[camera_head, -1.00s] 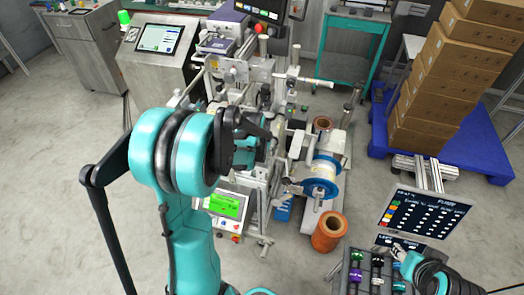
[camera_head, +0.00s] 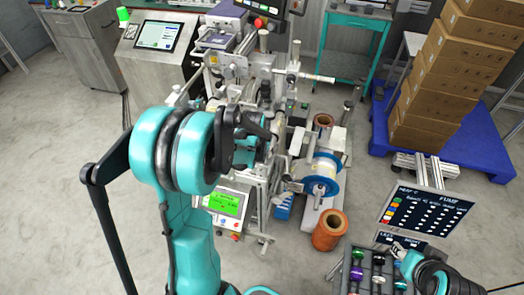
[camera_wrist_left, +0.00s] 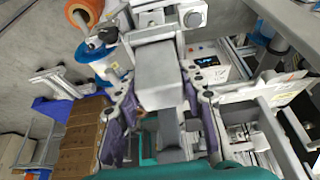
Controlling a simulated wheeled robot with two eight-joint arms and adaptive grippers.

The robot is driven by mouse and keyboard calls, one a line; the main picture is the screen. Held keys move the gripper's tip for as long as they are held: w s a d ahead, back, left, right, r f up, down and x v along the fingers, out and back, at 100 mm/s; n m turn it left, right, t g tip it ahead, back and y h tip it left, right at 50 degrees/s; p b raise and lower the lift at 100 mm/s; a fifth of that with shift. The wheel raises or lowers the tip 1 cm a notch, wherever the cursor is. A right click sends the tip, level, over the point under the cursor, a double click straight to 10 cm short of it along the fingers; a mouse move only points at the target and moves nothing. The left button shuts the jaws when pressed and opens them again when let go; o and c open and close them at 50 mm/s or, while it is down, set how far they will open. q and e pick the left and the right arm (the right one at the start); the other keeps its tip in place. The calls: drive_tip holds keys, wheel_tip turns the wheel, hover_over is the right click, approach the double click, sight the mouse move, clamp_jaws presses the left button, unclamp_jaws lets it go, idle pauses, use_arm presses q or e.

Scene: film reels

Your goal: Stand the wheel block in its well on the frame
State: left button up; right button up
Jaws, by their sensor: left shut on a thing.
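A plain light-grey block (camera_wrist_left: 158,75), which I take for the wheel block, sits between the fingers of my left gripper (camera_wrist_left: 162,115) in the left wrist view. The fingers are shut on it. In the head view my left gripper (camera_head: 268,140) is at the near side of the grey machine frame (camera_head: 284,72), and the gripper hides the block there. I cannot make out the well or whether the block touches the frame. My right gripper (camera_head: 398,249) is at the lower right, beside a small tray; its finger opening is too small to tell.
A blue-rimmed reel (camera_head: 322,178) and a copper-coloured spool (camera_head: 330,230) stand right of the frame. A green-lit display box (camera_head: 225,205) is below my left gripper. The tray (camera_head: 350,272) holds several coloured pieces. Stacked cartons (camera_head: 455,75) stand on a blue pallet (camera_head: 482,150).

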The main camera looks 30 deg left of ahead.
use_arm(q)
drive_tip(key=shift+f+b, duration=0.5)
drive_tip(key=shift+f, duration=0.05)
drive_tip(key=o, duration=1.3)
drive_tip(key=shift+o, duration=0.2)
drive_tip(key=shift+s, duration=0.1)
drive_tip(key=shift+r, duration=0.1)
drive_tip(key=v, duration=1.1)
drive_tip(key=shift+s+r, duration=0.25)
drive_tip(key=shift+r, duration=0.1)
drive_tip(key=shift+d, duration=0.15)
drive_tip(key=s+d+m+t+h+b, duration=0.1)
drive_tip(key=s+d+m+t+b, duration=0.1)
drive_tip(key=s+d, duration=1.2)
drive_tip(key=shift+f+m+t, duration=0.25)
drive_tip(key=shift+m+t, duration=0.05)
drive_tip(key=shift+t, duration=0.2)
